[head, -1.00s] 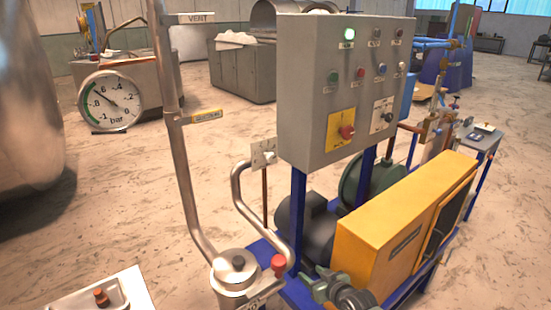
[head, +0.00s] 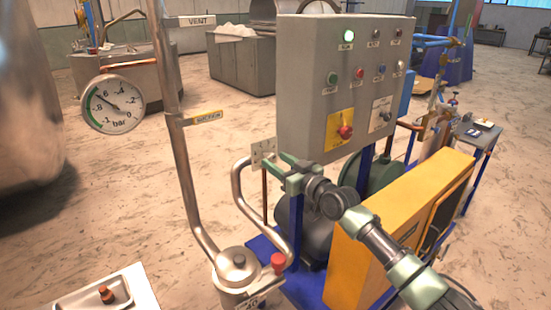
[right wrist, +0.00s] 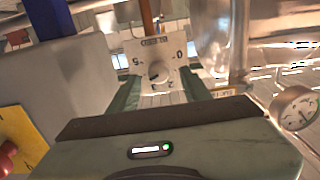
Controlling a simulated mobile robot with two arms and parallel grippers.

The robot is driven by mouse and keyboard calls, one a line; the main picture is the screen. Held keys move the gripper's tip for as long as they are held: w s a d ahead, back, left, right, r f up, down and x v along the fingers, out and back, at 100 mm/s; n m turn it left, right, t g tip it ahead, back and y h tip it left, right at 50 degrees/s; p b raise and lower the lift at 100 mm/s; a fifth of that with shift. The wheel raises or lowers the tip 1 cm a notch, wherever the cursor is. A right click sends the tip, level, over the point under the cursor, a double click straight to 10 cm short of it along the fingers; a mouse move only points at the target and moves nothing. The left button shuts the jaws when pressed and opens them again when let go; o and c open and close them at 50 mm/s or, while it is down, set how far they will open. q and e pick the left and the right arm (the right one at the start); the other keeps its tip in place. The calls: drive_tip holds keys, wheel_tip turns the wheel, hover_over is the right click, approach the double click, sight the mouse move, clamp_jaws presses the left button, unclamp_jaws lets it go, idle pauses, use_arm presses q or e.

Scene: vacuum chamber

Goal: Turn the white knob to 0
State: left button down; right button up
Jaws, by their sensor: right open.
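A small pale dial plate (head: 261,151) stands on a copper-coloured pipe left of the grey control box. The knob's exact pointing is too small to read. My right gripper (head: 277,164) is open and empty, just in front of the plate. In the right wrist view its fingers (right wrist: 157,90) stand left and right below the knob, which shows between them, apparently untouched. My left gripper is not in view.
The grey control box (head: 316,88) with lamps, a red knob and a selector stands close right of my gripper. A bent steel pipe (head: 241,192) and a tall pipe (head: 180,150) stand left. A yellow housing (head: 385,225) lies below my arm. A round gauge (head: 113,104) is further left.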

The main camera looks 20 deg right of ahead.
drive_tip(key=shift+w+a, duration=0.15)
drive_tip(key=shift+w, duration=0.5)
clamp_jaws()
